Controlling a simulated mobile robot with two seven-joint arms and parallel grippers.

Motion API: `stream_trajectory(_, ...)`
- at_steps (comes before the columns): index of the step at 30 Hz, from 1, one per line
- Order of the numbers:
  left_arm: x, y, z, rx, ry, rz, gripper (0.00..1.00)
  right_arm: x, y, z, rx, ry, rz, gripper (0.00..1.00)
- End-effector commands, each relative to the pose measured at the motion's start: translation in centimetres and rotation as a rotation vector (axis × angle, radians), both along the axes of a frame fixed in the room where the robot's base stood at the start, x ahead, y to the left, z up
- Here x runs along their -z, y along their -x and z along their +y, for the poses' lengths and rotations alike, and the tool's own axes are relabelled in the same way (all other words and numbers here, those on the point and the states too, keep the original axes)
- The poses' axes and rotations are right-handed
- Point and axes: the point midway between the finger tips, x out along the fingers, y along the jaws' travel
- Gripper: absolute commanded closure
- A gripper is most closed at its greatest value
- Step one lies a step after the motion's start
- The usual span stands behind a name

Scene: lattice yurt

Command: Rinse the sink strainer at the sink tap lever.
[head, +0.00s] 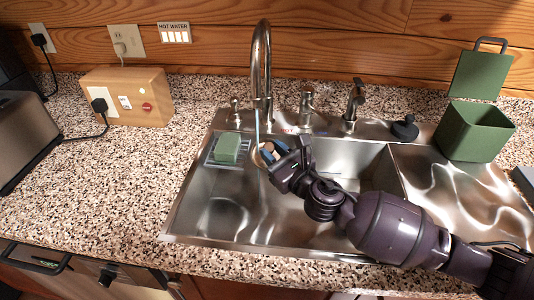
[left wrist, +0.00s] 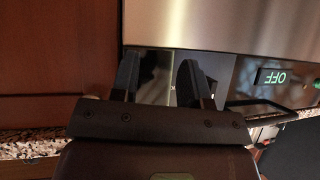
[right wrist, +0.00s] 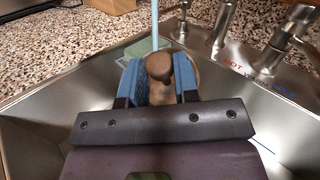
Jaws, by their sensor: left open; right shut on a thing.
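The sink strainer, with a brown knob (right wrist: 184,68) and a tan rim, is between the blue fingers of my right gripper (right wrist: 160,80). This gripper, also in the head view (head: 274,153), is shut on it above the left basin (head: 225,208). The curved tap spout (head: 262,65) stands behind, and a thin pale-blue water stream (head: 257,128) falls from it to beside the strainer. I cannot tell whether it lands on the strainer. Metal handles (head: 307,100) stand near the spout. My left gripper (left wrist: 160,82) is open and empty, outside the head view.
A green sponge (head: 227,147) sits on a small holder at the basin's back left. A black stopper (head: 404,129) and a green bin (head: 470,135) are at the right. A wooden socket box (head: 130,97) and toaster (head: 25,135) stand left. The front-left counter is clear.

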Motion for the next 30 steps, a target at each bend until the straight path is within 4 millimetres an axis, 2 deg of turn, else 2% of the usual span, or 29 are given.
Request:
stream_trajectory(15,-0.4,-0.2,0.0,0.001,-0.001,-0.005,0.58,0.0,-0.1,-0.9,0.0,0.0,0.0,0.96)
stream_trajectory(30,-1.0,0.0,0.1,-0.001,-0.002,-0.005,0.58,-0.1,0.0,0.3,0.0,0.0,-0.001,0.96)
